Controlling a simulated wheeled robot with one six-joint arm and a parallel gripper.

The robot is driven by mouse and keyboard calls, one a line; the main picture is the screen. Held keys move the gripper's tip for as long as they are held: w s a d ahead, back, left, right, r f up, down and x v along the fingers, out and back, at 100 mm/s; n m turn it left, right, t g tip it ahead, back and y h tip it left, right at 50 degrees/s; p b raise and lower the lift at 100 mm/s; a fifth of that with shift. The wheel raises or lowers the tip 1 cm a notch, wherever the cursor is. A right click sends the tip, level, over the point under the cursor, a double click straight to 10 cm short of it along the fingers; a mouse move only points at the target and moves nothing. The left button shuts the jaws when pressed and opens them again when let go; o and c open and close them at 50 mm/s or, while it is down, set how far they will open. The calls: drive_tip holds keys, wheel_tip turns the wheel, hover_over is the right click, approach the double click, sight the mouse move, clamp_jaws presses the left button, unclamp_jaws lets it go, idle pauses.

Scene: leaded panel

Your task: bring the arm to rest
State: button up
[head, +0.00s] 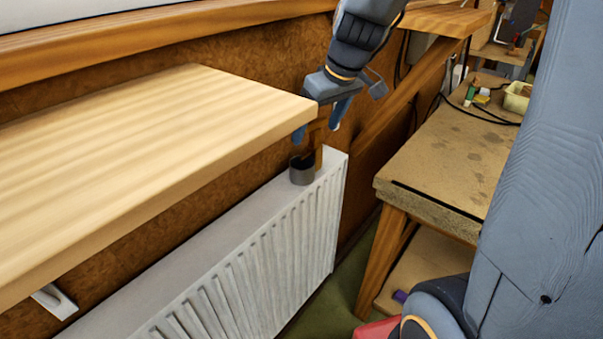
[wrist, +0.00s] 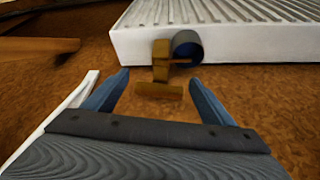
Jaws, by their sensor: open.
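My gripper (head: 317,133) is open and points down near the far end of the radiator, just past the wooden worktop's corner. In the wrist view its two blue fingers (wrist: 160,76) are spread apart, with nothing held between them. A brown, brass-like fitting (wrist: 160,62) shows ahead, between and beyond the fingertips. A dark round cap (head: 302,171) sits beside it at the radiator's end, and it also shows in the wrist view (wrist: 187,47). The gap between fingers and fitting is hard to judge.
The white radiator (head: 240,243) runs below the pale wooden worktop (head: 150,130), whose edge is close to my gripper. A workbench (head: 440,160) stands to the right, with small items and a cable on top. Green floor shows between radiator and bench.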

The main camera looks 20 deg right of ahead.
drive_tip(key=a+v, duration=0.1)
drive_tip(key=v, duration=0.5)
drive_tip(key=s+f+m+g+h, duration=0.1)
drive_tip(key=s+f+m, duration=0.3)
drive_tip(key=s+f, duration=1)
wheel_tip(320, 180, down, 3)
drive_tip(key=shift+s+a+r+m+g+h+b, duration=0.2)
drive_tip(key=shift+s+m+g+h+b, duration=0.15)
drive_tip(key=shift+g, duration=0.55)
drive_tip(key=shift+c, duration=0.2)
